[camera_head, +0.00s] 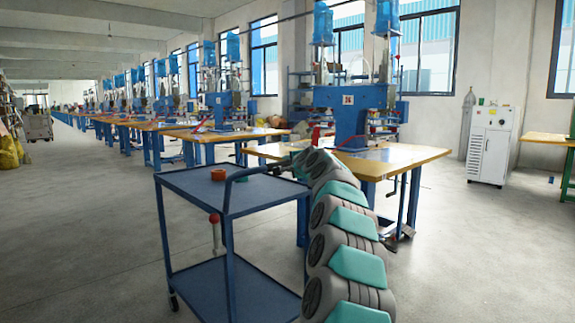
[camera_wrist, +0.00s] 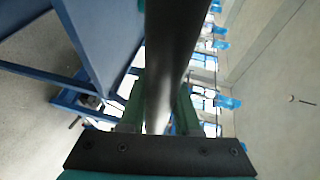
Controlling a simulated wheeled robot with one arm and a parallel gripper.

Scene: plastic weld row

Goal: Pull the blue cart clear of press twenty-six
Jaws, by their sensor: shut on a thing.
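The blue cart (camera_head: 198,190) stands in front of the press table, with a flat top shelf and a lower shelf (camera_head: 232,288). Press twenty-six (camera_head: 350,97) is the blue machine with a number plate, on a wooden-topped table (camera_head: 385,160) behind the cart. My gripper (camera_head: 290,166) is at the cart's handle (camera_head: 240,174), at the right end of the top shelf. In the wrist view my gripper's green fingers (camera_wrist: 160,112) are shut on the dark handle bar (camera_wrist: 170,40). The cart's blue panel (camera_wrist: 100,35) shows left of the bar.
A small orange-red round item (camera_head: 217,174) sits on the cart top. A red-knobbed lever (camera_head: 213,218) shows between the shelves. More presses on tables run back to the left. A white cabinet (camera_head: 491,142) stands at the right. The floor (camera_head: 80,230) left of the cart is clear.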

